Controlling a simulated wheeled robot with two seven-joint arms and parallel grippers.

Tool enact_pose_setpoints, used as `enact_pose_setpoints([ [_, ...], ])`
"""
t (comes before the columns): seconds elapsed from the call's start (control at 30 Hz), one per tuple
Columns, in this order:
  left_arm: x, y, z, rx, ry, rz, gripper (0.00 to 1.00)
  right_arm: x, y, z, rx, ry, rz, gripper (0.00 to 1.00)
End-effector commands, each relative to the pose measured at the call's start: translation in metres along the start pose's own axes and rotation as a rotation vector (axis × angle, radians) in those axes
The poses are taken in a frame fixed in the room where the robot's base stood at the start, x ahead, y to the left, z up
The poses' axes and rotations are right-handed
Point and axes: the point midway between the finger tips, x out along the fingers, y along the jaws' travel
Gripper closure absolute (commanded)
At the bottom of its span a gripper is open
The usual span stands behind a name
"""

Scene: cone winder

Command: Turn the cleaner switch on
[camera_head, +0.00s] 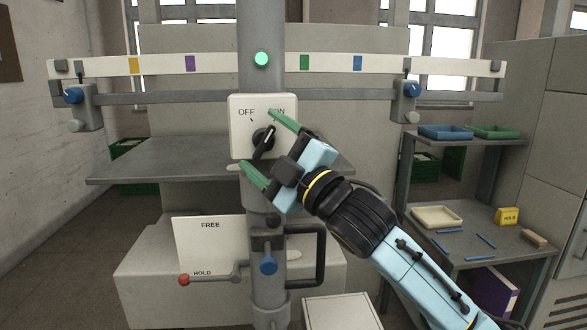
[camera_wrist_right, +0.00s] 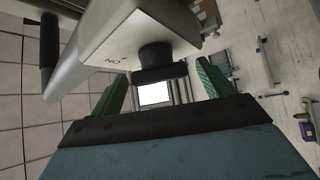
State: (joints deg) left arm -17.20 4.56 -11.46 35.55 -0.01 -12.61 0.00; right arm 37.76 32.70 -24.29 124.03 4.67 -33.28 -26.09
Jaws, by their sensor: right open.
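The cleaner switch is a white box (camera_head: 240,108) on the grey column, marked OFF at left and ON at right. Its black knob (camera_head: 264,138) has a bar that slants, with its upper end toward ON. My right gripper (camera_head: 258,141) is open, its green fingers above and below the knob in the head view. In the right wrist view the knob (camera_wrist_right: 156,56) shows between and beyond the open fingers (camera_wrist_right: 158,84); I cannot tell whether they touch it. My left gripper is not in view.
A green lamp (camera_head: 261,59) glows above the switch. Below are a FREE/HOLD plate (camera_head: 208,245) with a red-knobbed lever (camera_head: 184,279) and a dark handle (camera_head: 321,255). A grey shelf (camera_head: 140,160) lies behind. A side rack (camera_head: 480,245) with trays stands at right.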

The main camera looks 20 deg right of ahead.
Motion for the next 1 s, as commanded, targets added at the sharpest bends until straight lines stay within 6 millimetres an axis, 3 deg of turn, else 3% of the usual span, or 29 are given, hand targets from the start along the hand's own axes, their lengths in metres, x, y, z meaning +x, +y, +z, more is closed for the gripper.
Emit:
enact_pose_setpoints([
  [0.4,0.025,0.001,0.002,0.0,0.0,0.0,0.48,-0.097,-0.004,0.001,-0.001,-0.001,-0.004,0.2],
  [0.7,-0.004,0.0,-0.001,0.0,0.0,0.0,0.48,-0.113,0.001,0.0,0.006,-0.002,-0.003,0.2],
  [1.0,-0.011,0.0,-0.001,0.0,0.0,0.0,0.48,-0.121,0.0,-0.001,0.003,0.0,-0.001,0.2],
])
